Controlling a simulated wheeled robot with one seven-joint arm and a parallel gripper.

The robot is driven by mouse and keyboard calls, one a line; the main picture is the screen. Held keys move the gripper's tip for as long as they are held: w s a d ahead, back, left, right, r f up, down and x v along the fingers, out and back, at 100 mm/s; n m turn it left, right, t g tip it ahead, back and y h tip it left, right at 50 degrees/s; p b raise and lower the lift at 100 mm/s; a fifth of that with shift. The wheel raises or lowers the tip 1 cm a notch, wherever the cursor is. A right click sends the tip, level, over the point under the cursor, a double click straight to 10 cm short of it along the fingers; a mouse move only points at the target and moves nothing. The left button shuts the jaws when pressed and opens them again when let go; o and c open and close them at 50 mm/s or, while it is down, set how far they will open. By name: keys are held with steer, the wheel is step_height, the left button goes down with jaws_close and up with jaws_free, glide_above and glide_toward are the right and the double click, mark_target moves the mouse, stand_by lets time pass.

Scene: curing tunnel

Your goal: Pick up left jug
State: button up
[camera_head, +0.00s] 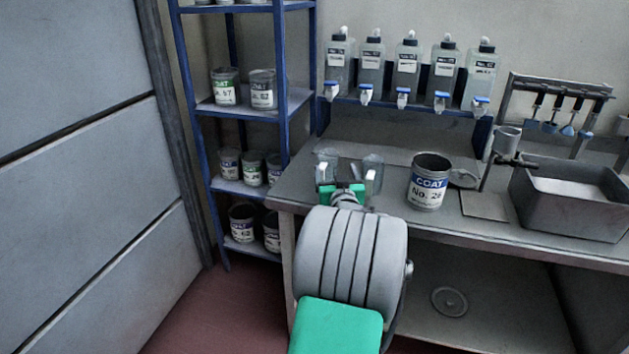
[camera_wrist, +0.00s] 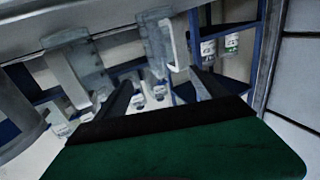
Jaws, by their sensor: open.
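Two clear jugs with pale handles stand side by side near the left end of the bench. The left jug (camera_head: 327,158) and the right jug (camera_head: 373,167) show just beyond my gripper (camera_head: 343,187), which partly hides their lower parts. The wrist view appears turned over: there the left jug (camera_wrist: 155,38) is on the right side and the right jug (camera_wrist: 88,65) on the left. My gripper (camera_wrist: 160,84) is open, its two dark fingers apart with no jug clearly between them. I cannot tell whether a finger touches a jug.
A COAT No. 26 can (camera_head: 428,188) stands right of the jugs on the bench (camera_head: 400,155). Several dispenser bottles (camera_head: 407,68) with taps line the back. A blue rack (camera_head: 283,95) with cans is at left. A stand (camera_head: 488,185) and grey basin (camera_head: 565,212) are farther right.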

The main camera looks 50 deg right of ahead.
mark_target(329, 162)
steer(key=shift+w+f+b, duration=0.4)
steer(key=shift+w+f, duration=0.05)
steer(key=shift+f, duration=0.3)
steer(key=shift+w+d, duration=0.15)
steer(key=shift+w, duration=0.15)
steer(key=x, duration=0.5)
steer(key=r+p+x, duration=0.1)
steer(key=x, duration=0.1)
steer(key=shift+w, duration=0.25)
steer(key=shift+c, duration=0.4)
steer(key=c, duration=1.4)
